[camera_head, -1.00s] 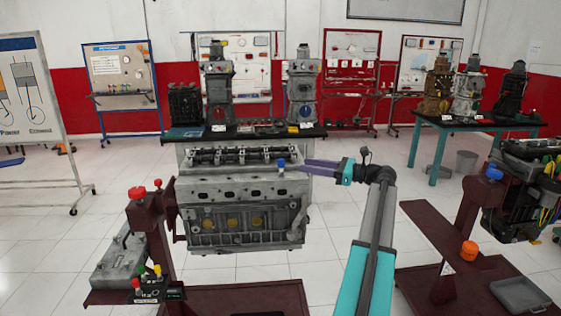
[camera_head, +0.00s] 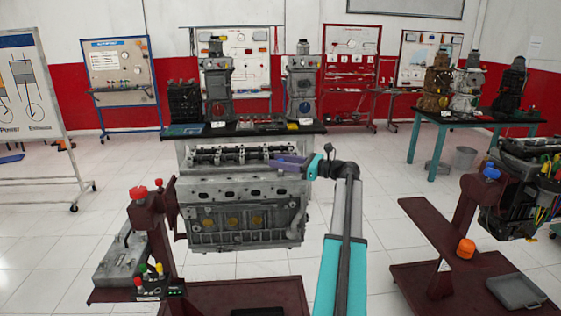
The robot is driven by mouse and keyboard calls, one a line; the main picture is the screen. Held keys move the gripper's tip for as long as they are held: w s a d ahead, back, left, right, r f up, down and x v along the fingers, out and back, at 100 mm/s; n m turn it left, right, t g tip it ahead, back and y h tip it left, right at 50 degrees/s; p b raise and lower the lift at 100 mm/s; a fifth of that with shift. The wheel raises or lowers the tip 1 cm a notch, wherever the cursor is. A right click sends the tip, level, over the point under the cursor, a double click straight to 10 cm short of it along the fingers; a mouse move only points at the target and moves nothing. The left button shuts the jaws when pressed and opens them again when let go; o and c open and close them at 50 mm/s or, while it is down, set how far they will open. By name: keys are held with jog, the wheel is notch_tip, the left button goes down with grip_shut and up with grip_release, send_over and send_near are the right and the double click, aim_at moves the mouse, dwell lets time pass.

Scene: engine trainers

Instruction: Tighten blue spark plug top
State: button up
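My arm reaches in from the bottom right, and my purple gripper (camera_head: 285,160) lies over the right part of the top of the grey engine block (camera_head: 240,205). The small blue spark plug top cannot be made out now; my gripper covers the area where it stood. The fingers are too small and edge-on to show whether they are open, or whether they touch or hold the plug top.
The engine hangs on a dark red stand (camera_head: 152,215) with a red knob (camera_head: 137,193). A black-topped table (camera_head: 245,133) with small engine models stands close behind. Another dark red stand (camera_head: 455,225) with a blue knob (camera_head: 491,174) is at the right.

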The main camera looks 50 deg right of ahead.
grip_shut()
